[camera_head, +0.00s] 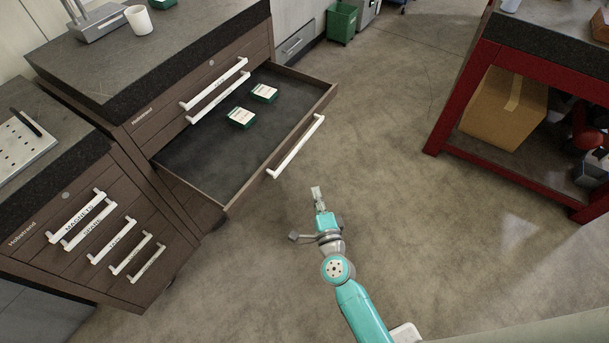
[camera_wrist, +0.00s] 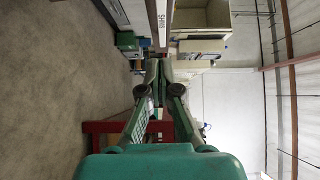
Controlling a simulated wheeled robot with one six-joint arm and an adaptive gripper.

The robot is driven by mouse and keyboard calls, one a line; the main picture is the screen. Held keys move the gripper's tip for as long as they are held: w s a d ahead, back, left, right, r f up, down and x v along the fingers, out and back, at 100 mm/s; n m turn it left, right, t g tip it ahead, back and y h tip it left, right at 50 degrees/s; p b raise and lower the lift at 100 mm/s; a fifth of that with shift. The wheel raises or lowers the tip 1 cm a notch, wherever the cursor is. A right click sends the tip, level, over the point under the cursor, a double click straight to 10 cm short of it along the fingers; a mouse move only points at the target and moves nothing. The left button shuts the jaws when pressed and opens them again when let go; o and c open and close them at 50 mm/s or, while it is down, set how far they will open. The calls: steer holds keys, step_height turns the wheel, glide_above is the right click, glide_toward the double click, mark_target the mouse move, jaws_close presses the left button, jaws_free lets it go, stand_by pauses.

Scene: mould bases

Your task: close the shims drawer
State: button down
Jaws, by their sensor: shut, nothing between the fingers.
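The shims drawer (camera_head: 170,163) stands pulled out from the dark brown cabinet. Its white bar handle (camera_head: 297,147) runs along the front panel. Two small green-and-white boxes (camera_head: 241,117) lie inside on the dark liner. My gripper (camera_head: 317,189) is shut and empty, in front of the drawer, a little below and right of the handle in the head view, apart from it. In the wrist view my gripper (camera_wrist: 165,68) has its fingers together, and the white handle (camera_wrist: 161,38) lettered like "SHIMS" shows just beyond the tips. Whether they touch it is unclear.
A lower cabinet with several shut, labelled drawers (camera_head: 82,222) stands at the left. A red workbench (camera_head: 438,135) with a cardboard box (camera_head: 504,105) stands at the right. A green bin (camera_head: 342,22) is at the back. The floor between is clear.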

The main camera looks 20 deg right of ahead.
steer(key=w, duration=1.2)
steer(key=shift+w+a, duration=0.35)
steer(key=shift+a, duration=0.05)
